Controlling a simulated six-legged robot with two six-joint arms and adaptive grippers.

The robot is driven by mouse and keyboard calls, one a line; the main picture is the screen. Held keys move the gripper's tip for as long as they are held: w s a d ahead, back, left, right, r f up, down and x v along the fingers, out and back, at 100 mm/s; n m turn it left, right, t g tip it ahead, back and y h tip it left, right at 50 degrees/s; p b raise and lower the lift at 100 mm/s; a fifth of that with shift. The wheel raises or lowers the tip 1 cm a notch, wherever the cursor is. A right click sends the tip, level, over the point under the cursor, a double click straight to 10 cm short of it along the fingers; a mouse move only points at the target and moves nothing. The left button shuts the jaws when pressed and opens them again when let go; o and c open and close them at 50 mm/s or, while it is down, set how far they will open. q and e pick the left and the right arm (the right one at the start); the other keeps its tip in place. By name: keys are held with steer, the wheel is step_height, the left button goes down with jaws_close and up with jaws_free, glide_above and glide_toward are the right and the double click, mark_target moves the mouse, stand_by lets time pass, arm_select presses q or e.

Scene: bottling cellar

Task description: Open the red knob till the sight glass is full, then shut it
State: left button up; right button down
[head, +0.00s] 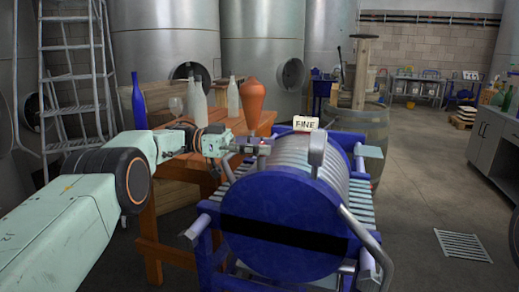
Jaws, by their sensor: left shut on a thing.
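My left gripper (250,147) reaches in from the left to the upper left side of a blue round-ended press with ribbed plates (290,222). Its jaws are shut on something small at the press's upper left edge. Only a little red shows at the fingertips, so the red knob is mostly hidden by them. I cannot tell how far the knob is turned. I cannot make out the sight glass or its level. My right gripper is not in view.
A white card reading "FINE" (305,123) stands behind the press. A wooden table (260,125) behind my arm bears a terracotta vase (252,97) and several bottles. Grey pipes and handles stick out at the press's right. Open floor (420,190) lies right of it.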

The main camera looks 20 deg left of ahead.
arm_select(q)
steer(key=shift+d+r, duration=0.1)
steer(key=shift+r, duration=0.05)
stand_by(0.3)
steer(key=o, duration=1.2)
steer(key=shift+d, duration=0.15)
steer(key=shift+c, duration=0.2)
steer(key=shift+a, duration=0.2)
steer(key=shift+d, duration=0.15)
